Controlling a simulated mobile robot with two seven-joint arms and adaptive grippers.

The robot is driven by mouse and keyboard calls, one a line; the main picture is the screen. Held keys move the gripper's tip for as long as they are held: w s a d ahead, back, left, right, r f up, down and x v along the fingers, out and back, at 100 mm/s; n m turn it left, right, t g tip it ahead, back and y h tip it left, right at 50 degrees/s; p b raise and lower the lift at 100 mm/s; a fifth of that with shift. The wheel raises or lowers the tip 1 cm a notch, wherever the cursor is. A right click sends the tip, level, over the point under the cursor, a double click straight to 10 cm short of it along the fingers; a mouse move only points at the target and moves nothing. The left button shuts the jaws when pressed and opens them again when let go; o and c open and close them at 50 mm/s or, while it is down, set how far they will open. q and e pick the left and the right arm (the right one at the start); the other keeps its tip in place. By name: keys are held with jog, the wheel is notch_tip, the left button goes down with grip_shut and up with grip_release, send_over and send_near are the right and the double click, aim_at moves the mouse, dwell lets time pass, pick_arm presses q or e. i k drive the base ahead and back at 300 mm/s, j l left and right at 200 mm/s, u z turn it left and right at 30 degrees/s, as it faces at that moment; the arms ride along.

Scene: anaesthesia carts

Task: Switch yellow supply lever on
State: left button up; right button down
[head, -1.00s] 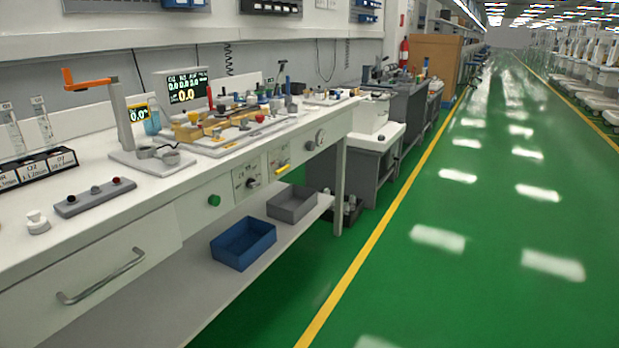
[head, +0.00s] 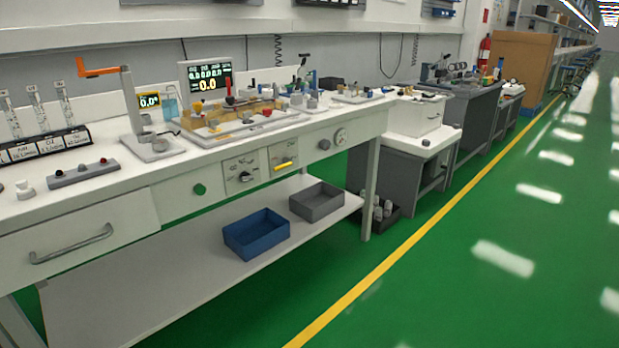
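A yellow lever (head: 284,165) sits on a small panel (head: 282,156) on the front of the white workbench (head: 160,199), to the right of centre. The lever lies roughly level, tilted slightly up to the right. It is small in the head view, and no label on its panel can be read. Neither of my grippers shows.
A blue bin (head: 256,234) and a grey bin (head: 317,201) stand on the bench's lower shelf. A drawer handle (head: 72,244) sticks out at the left. A black crate (head: 378,216) is on the floor by the bench's right end. The green floor (head: 420,290) to the right is clear.

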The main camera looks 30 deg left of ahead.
aim_at(288, 161)
jog(key=i+l, duration=0.15)
jog(key=l, duration=0.2)
jog(key=i+l, duration=0.15)
jog(key=l, duration=0.2)
jog(key=i+l, duration=0.2)
jog(key=l, duration=0.15)
jog(key=l+u, duration=0.1)
jog(key=u, duration=1.15)
